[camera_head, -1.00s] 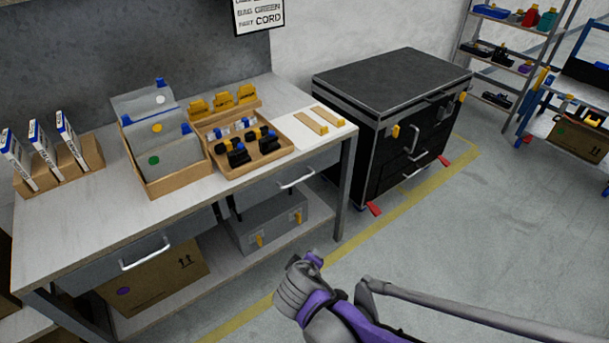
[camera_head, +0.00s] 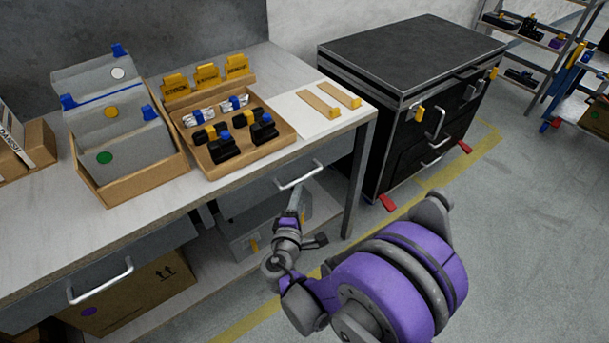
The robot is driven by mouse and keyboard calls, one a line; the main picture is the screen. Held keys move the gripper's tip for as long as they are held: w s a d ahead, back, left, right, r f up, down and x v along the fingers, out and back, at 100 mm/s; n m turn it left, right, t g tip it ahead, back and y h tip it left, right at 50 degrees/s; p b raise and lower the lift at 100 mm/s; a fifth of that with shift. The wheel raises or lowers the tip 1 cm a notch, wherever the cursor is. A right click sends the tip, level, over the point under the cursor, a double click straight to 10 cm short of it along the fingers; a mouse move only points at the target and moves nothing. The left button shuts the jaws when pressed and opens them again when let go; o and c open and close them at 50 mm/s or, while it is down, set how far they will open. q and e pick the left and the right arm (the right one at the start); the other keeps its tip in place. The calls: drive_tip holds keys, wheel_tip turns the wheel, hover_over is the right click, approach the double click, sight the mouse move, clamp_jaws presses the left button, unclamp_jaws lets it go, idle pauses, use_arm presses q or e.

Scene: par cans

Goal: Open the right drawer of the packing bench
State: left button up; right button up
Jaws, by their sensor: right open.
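The packing bench (camera_head: 340,130) fills the left and middle of the view. Its right drawer (camera_head: 250,197) sits under the top with a silver bar handle (camera_head: 301,176); the drawer looks shut. My right gripper (camera_head: 296,203) is in front of that drawer, just below the handle in the picture. It is open with nothing seen between its fingers; whether it touches the handle I cannot tell. My purple and grey right arm hides part of the lower shelf. My left gripper is not in view.
The bench's left drawer has its own handle (camera_head: 100,282). A grey case (camera_head: 240,240) and a cardboard box (camera_head: 140,290) are on the lower shelf. A black tool cabinet (camera_head: 400,60) stands right of the bench. The floor (camera_head: 530,220) at right is clear.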

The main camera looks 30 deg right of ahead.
sight(303, 180)
drive_tip(key=b+x, duration=0.1)
drive_tip(key=x, duration=0.8)
drive_tip(key=shift+d, duration=0.1)
drive_tip(key=shift+c, duration=0.3)
clamp_jaws()
idle(0.8)
